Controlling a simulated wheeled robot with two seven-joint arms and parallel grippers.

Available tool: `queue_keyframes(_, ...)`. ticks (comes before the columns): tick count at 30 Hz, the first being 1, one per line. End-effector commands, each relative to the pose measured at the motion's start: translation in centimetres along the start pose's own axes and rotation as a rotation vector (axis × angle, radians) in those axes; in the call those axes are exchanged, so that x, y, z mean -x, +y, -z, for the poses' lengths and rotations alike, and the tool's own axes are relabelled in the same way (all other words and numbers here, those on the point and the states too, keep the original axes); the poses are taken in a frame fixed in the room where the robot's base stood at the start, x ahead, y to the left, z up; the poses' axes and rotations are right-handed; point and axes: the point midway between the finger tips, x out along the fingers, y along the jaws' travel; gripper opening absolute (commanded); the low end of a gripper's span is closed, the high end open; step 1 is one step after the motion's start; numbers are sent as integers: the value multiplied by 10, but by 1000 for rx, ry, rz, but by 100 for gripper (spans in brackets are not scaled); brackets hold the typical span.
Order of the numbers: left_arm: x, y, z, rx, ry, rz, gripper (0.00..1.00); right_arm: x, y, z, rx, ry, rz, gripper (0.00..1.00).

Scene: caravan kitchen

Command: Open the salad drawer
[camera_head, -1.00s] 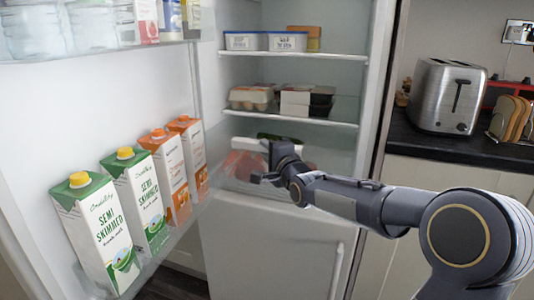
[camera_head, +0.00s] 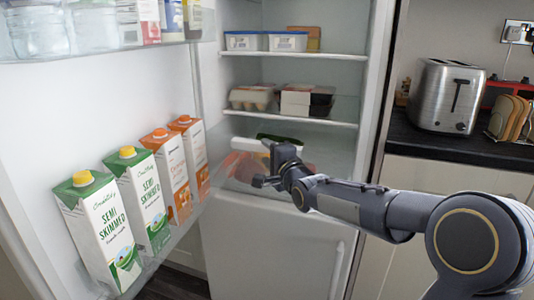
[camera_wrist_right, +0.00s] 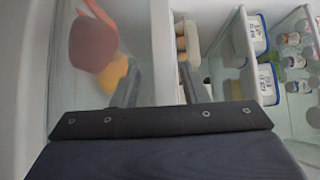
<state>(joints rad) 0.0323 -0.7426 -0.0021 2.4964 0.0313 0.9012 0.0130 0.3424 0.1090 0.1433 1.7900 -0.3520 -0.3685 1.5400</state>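The salad drawer (camera_head: 232,183) is a clear bin at the bottom of the open fridge, with red and orange produce behind its front. My right gripper (camera_head: 262,169) is at the drawer's upper front, pointing into the fridge. In the right wrist view its two fingers (camera_wrist_right: 157,78) are apart, with a pale upright strip between them. I cannot tell whether they touch this strip, which may be the drawer's edge. The see-through drawer panel (camera_wrist_right: 75,85) lies to the left of the fingers there. The gripper hides part of the drawer. My left gripper is not in view.
The open fridge door (camera_head: 40,140) stands on the left with several cartons (camera_head: 100,225) in its rack. Shelves above the drawer hold egg boxes (camera_head: 252,97) and white tubs (camera_head: 287,41). A toaster (camera_head: 447,96) stands on the counter at right.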

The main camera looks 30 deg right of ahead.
Motion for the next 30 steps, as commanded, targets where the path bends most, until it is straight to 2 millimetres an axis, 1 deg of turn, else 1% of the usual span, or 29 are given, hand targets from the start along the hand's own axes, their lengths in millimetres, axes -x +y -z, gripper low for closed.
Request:
queue_keyframes(1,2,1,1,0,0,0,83,9,-2,1,0,2,1,40)
queue_keyframes(6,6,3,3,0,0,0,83,39,-2,1,2,3,0,40)
queue_keyframes(9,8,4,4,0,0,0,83,54,-2,0,1,2,-1,40)
queue_keyframes(12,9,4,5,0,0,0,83,64,0,0,0,2,-2,40)
queue_keyframes(17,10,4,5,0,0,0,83,69,1,0,0,1,-2,40)
queue_keyframes(30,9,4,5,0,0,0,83,69,1,0,1,1,-3,40)
